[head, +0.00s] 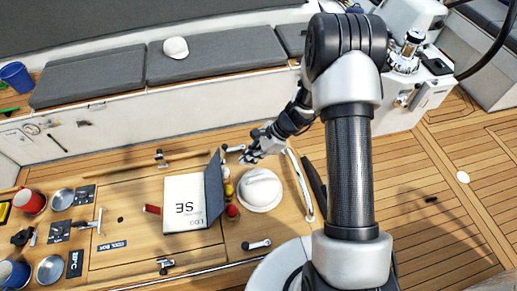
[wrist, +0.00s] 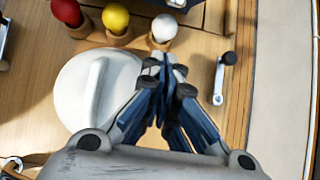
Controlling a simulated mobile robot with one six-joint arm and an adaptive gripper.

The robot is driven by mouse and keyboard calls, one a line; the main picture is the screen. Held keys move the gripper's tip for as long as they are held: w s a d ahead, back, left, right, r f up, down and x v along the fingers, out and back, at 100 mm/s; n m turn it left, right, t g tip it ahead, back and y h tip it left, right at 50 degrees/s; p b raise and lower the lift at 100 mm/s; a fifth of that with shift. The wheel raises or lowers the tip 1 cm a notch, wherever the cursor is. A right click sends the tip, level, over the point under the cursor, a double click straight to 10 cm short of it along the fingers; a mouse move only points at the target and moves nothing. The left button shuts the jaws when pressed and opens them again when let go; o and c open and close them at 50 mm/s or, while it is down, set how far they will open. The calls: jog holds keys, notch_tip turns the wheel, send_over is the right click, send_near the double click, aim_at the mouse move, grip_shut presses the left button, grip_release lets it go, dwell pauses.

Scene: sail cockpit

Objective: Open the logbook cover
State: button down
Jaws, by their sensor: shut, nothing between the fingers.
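The logbook (head: 183,215) lies on the wooden cockpit table in the head view, its white face with printed letters turned up. A dark panel (head: 214,190), which looks like its cover, stands raised along the book's right edge. My gripper (head: 250,156) is to the right of and behind the book, apart from it, near a white domed lid. In the wrist view my gripper (wrist: 172,70) is shut, with its blue-grey fingers together and empty. The logbook does not show clearly in the wrist view.
The white domed lid (head: 259,190) with a ridge handle stands right of the book. Red (wrist: 67,11), yellow (wrist: 116,18) and white (wrist: 164,27) balls on pegs stand beside it. A black-knobbed crank (wrist: 224,77) is right of my fingers. Mugs (head: 31,201) stand at left.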

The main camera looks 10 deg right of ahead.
aim_at(219, 154)
jog(key=shift+w+a+r+p, duration=0.1)
jog(key=shift+a+r+p, duration=0.2)
jog(key=shift+a, duration=0.7)
jog(key=shift+a+r+p, duration=0.1)
jog(key=shift+a+r, duration=0.25)
jog(key=shift+a, duration=0.6)
jog(key=a+r+h+p, duration=0.3)
jog(key=p, duration=0.4)
jog(key=shift+a+r, duration=0.2)
jog(key=shift+w+a+r, duration=0.1)
jog(key=shift+a+r, duration=0.05)
jog(key=shift+a, duration=0.15)
jog(key=shift+a+r, duration=0.15)
jog(key=shift+a, duration=0.55)
jog(key=shift+d, duration=0.15)
